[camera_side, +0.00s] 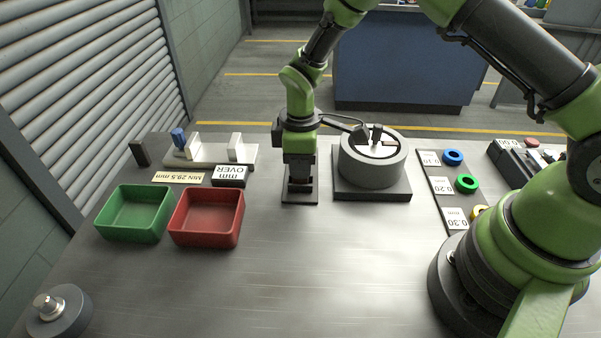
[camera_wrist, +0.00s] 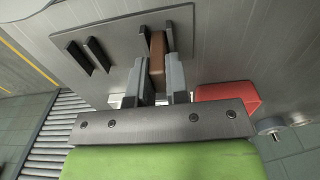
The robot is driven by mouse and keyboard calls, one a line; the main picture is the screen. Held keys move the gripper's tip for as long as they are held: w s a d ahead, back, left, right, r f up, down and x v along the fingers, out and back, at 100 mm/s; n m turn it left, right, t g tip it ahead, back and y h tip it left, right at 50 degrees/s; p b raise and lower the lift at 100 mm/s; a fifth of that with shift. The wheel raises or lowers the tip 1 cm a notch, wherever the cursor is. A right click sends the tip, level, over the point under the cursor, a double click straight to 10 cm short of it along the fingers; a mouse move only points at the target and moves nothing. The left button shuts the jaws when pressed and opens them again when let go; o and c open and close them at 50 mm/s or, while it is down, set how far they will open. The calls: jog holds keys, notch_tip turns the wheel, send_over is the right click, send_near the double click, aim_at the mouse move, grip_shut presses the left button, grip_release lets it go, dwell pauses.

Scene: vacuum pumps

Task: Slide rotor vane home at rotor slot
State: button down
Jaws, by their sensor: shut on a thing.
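My gripper (camera_side: 299,180) is low over a small dark rack plate (camera_side: 299,200), left of the pump. In the wrist view its two grey fingers (camera_wrist: 158,82) are shut on a brown vane (camera_wrist: 157,50). The vane stands upright at the rack plate (camera_wrist: 120,37); I cannot tell whether its foot is still seated there. Black upright pieces (camera_wrist: 74,58) stand on the plate beside it. The round grey pump housing (camera_side: 371,170) sits on a dark square base, with its rotor (camera_side: 376,149) in the open top. The rotor slot is too small to make out.
A green bin (camera_side: 134,213) and a red bin (camera_side: 206,217) stand at the left. Behind them is a measuring fixture (camera_side: 210,158) with a blue knob. A strip with coloured rings (camera_side: 466,183) lies right of the pump.

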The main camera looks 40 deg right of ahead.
jog(key=shift+r, duration=0.1)
notch_tip(320, 180, up, 10)
jog(key=shift+f, duration=0.1)
dwell(0.3)
jog(key=shift+d, duration=0.1)
jog(key=s+d+r, duration=0.2)
jog(key=d, duration=0.3)
jog(key=s+d+r, duration=0.1)
jog(key=s+d, duration=0.1)
jog(key=d, duration=0.3)
jog(key=shift+s+d+r, duration=0.25)
jog(key=shift+d+r, duration=0.1)
jog(key=shift+d, duration=0.05)
jog(key=shift+f, duration=2.35)
